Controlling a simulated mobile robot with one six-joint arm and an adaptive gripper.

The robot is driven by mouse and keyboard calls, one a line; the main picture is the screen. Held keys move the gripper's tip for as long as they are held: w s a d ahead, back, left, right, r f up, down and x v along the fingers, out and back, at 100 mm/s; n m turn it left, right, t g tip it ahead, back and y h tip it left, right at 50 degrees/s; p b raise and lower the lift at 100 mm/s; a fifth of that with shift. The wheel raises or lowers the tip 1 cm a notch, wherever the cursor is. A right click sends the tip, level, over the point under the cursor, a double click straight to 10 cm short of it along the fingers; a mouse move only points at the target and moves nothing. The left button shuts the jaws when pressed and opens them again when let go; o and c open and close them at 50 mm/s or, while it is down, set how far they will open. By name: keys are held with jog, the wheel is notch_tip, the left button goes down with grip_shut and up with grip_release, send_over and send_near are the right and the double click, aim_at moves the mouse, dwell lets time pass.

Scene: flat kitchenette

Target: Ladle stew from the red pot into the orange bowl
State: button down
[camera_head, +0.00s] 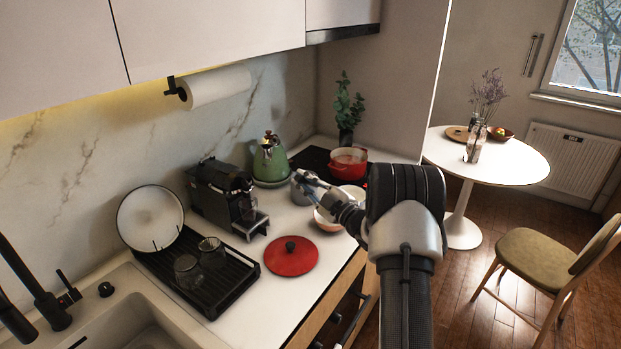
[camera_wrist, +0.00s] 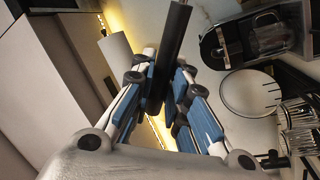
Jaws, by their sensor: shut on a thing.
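The red pot (camera_head: 347,161) stands on the dark hob at the back of the counter, without a lid. Its red lid (camera_head: 290,256) lies flat on the counter in front. In the wrist view my gripper (camera_wrist: 162,92) is shut on a dark handle (camera_wrist: 175,48), which looks like the ladle's. The ladle's scoop cannot be made out.
A green kettle (camera_head: 269,160) and a coffee machine (camera_head: 222,194) stand at the back. A grey metal vessel (camera_head: 300,192) is beside my gripper. A dish rack (camera_head: 215,278) with glasses is at left. A round table (camera_head: 530,164) stands off to the right.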

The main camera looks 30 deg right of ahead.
jog(key=shift+s+a+f+n+y+b, duration=0.7)
jog(key=shift+a+f+n+b, duration=0.6)
jog(key=shift+a+f+n, duration=1)
jog(key=shift+w+d+r+m+h+p, duration=0.15)
jog(key=shift+d+r+m+p, duration=0.5)
jog(key=shift+r, duration=0.25)
jog(key=shift+w+d+r+m+h+p, duration=0.2)
jog(key=shift+d+r+m+p, duration=0.3)
jog(key=shift+r+p, duration=0.35)
jog(key=shift+w+d+r+m+h+p, duration=0.15)
jog(key=shift+d+r+m+p, duration=0.45)
jog(key=shift+r, duration=0.4)
jog(key=w+d+r+m+h+p, duration=0.1)
jog(key=w+d+r+m+p, duration=0.1)
jog(key=d, duration=0.5)
jog(key=w+d+r+m+p, duration=0.2)
jog(key=d+r+m+p, duration=0.3)
jog(key=d+m, duration=0.1)
jog(key=w+d+r+m+g+h+p, duration=0.1)
jog(key=d+r+m+p, duration=0.2)
jog(key=d, duration=0.4)
jog(key=shift+w+d+r+m+h+p, duration=0.3)
jog(key=shift+w+m+p, duration=0.15)
jog(key=shift+m, duration=0.6)
jog(key=shift+f, duration=0.15)
